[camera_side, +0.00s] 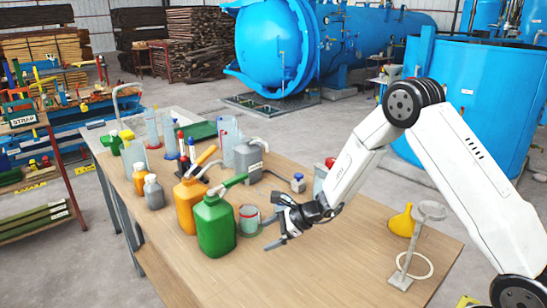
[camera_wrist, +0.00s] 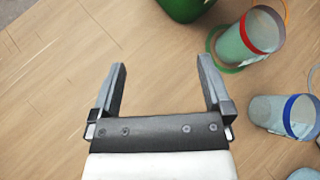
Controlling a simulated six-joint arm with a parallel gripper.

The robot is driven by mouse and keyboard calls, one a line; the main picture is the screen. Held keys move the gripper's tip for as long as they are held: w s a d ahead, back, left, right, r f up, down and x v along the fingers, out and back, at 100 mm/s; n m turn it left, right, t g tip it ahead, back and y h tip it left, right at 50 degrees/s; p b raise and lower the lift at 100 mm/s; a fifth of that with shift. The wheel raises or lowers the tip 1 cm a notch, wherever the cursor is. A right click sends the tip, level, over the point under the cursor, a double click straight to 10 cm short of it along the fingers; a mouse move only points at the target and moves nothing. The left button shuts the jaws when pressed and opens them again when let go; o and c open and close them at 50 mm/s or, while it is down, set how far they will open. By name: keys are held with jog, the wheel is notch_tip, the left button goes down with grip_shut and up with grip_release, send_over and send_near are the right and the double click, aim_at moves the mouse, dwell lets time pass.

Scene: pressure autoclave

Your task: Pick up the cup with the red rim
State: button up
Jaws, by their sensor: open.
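The cup with the red rim (camera_wrist: 243,42) is a greyish translucent cup at the upper right of the wrist view, with a red band. In the side view, the cup (camera_side: 249,220) stands on the table just right of the green jug. My gripper (camera_wrist: 161,64) is open and empty over bare wood in the wrist view, with the cup beyond and right of its fingers. In the side view, my gripper (camera_side: 270,236) is low near the table, right of the cup and apart from it.
A blue-rimmed cup (camera_wrist: 280,113) stands right of my gripper in the wrist view. The green jug (camera_side: 215,226) and orange jug (camera_side: 188,204) stand left of the red-rimmed cup. A yellow funnel (camera_side: 401,222) and a ring stand (camera_side: 405,265) are at right. The front table is clear.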

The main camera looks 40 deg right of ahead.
aim_at(257, 221)
jog(key=w+d+f+m+t, duration=0.1)
jog(key=w+m, duration=0.1)
jog(key=w+d+f+m+t+h, duration=0.1)
jog(key=w+d+m, duration=0.1)
jog(key=w+d+f+m+t, duration=0.1)
jog(key=w+d+m, duration=0.1)
jog(key=shift+w+d+m+t+h, duration=0.1)
jog(key=shift+d+m+t+h, duration=0.15)
jog(key=shift+m+t+h, duration=0.15)
jog(key=shift+w+d+f+m+t, duration=0.15)
jog(key=shift+w+d+m+t, duration=0.15)
jog(key=shift+d+m+t, duration=0.15)
jog(key=shift+w+f, duration=0.1)
jog(key=shift+w, duration=0.05)
jog(key=shift+w+a+f+h, duration=0.15)
jog(key=shift+w+a+f, duration=0.1)
jog(key=shift+w, duration=0.25)
jog(key=shift+w+a+f+h, duration=0.15)
jog(key=shift+w+a+f, duration=0.05)
jog(key=shift+w, duration=0.25)
jog(key=shift+w, duration=0.1)
jog(key=shift+x, duration=2.5)
jog(key=shift+f, duration=0.1)
